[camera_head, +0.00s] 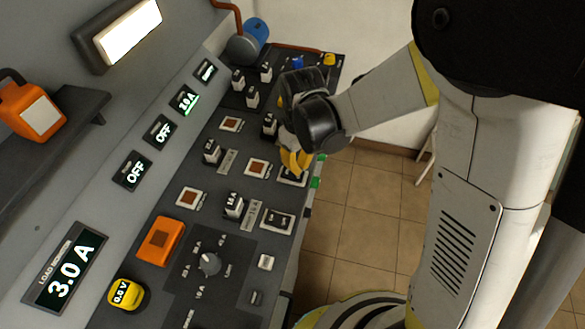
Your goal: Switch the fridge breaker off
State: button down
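The sloped grey control panel (225,175) carries several toggle breakers, square indicators and rocker switches. The labels are too small to read, so I cannot tell which one is the fridge breaker. My gripper (296,165) is over the panel's right side, with its yellow fingertips down at a light-framed rocker switch (292,180) near the right edge. I cannot tell whether it touches the switch. The gripper's black body hides part of the panel, and a toggle breaker (269,125) shows just left of it. Another toggle (233,205) stands nearer the camera.
Small displays read OFF (132,171), OFF (163,132) and apparently 3.0 A (185,100); the load monitor (66,268) reads 3.0 A. Tiled floor (365,215) lies open right of the panel.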

jog(key=shift+r+p, duration=1.45)
jog(key=shift+r, duration=0.85)
jog(key=s+d+r+m+t+b, duration=0.2)
jog(key=s+d+r+m+t, duration=0.5)
jog(key=s+d+r, duration=0.3)
jog(key=d+r+m, duration=0.1)
jog(key=d+r, duration=0.2)
jog(key=shift+s+d+r, duration=0.25)
jog(key=shift+s+r, duration=0.15)
